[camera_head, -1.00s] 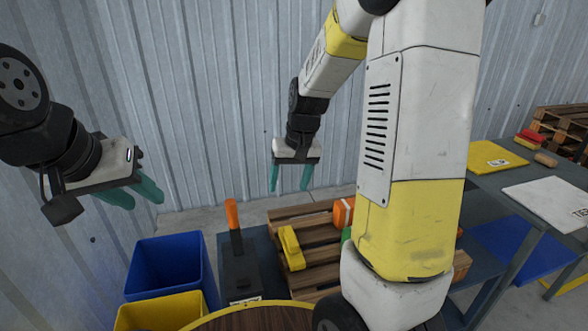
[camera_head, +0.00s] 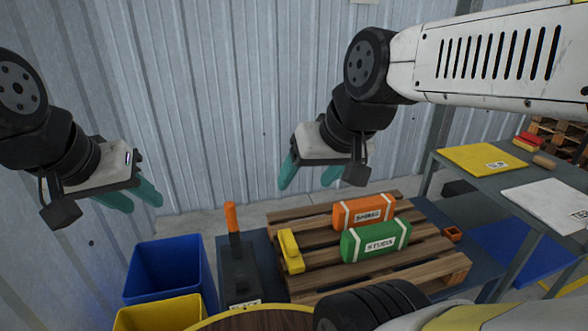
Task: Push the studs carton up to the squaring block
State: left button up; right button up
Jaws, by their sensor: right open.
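The studs carton (camera_head: 374,240) is a green box with white straps and a "STUDS" label, lying on the wooden pallet (camera_head: 410,277). A yellow stepped block (camera_head: 291,251), which looks like the squaring block, sits at the pallet's left side. A clear gap of bare slats separates it from the carton. My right gripper (camera_head: 306,183) is open and empty, with teal fingers pointing down, above and left of the carton. My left gripper (camera_head: 138,203) is open and empty at the far left, away from the pallet.
An orange strapped carton (camera_head: 362,213) lies just behind the studs carton. A small orange open piece (camera_head: 452,233) is at the right. A black stand with an orange handle (camera_head: 232,216) is left of the pallet, beside blue (camera_head: 168,268) and yellow (camera_head: 160,313) bins.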

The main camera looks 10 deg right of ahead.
aim_at(366, 241)
jog(key=z, duration=1.35)
